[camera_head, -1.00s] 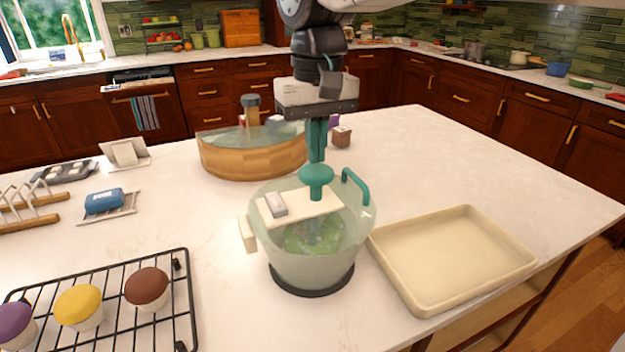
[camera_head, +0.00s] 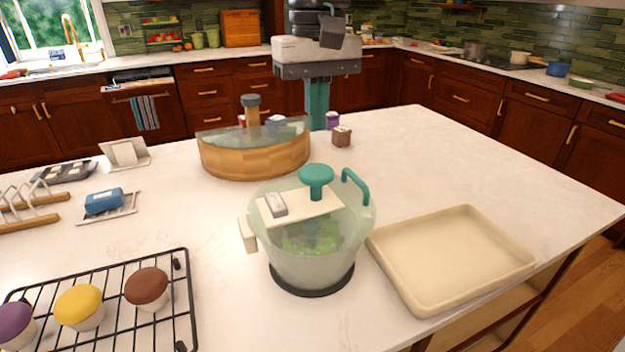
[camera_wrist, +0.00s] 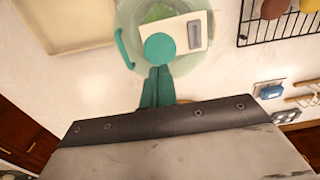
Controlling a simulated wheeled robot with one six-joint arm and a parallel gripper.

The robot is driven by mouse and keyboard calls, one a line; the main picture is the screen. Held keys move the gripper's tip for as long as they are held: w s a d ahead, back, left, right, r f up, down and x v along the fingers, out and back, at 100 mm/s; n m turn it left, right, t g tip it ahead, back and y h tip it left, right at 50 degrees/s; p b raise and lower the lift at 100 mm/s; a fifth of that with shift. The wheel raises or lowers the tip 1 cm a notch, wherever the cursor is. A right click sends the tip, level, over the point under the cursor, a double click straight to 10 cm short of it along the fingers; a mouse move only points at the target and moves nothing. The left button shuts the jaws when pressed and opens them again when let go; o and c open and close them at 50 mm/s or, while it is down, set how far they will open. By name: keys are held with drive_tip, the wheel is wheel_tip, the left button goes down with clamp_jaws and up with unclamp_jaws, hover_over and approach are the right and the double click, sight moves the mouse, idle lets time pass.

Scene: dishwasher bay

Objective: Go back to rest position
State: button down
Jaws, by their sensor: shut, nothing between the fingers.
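My gripper (camera_head: 317,128) is raised behind and above the salad spinner, its teal fingers together and empty. The salad spinner (camera_head: 312,262) stands on the white island with green contents in its clear bowl. It has a cream bar across the top, a teal knob (camera_head: 316,176) and a teal side handle. The gripper is clear of the knob in the head view. In the wrist view, the fingers (camera_wrist: 157,72) overlap the picture of the spinner just below its knob (camera_wrist: 159,48).
A cream tray (camera_head: 378,238) lies at right. A black rack (camera_head: 190,290) with cupcakes is at front left.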

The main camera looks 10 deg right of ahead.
drive_tip(key=shift+r, duration=0.3)
drive_tip(key=f, duration=0.1)
drive_tip(key=s+d+f, duration=0.1)
drive_tip(key=f, duration=0.1)
drive_tip(key=shift+s+d+f+n, duration=0.1)
drive_tip(key=shift+s+f+n, duration=0.1)
drive_tip(key=shift+n, duration=0.1)
drive_tip(key=s+d+f+m, duration=0.2)
drive_tip(key=s+d+f, duration=0.3)
drive_tip(key=s+d, duration=0.4)
drive_tip(key=s+d+f+m+t, duration=0.1)
drive_tip(key=s+d+f, duration=0.4)
drive_tip(key=s+d, duration=0.4)
drive_tip(key=shift+d+f+m, duration=0.15)
drive_tip(key=shift+d+m, duration=0.25)
drive_tip(key=shift+d, duration=0.05)
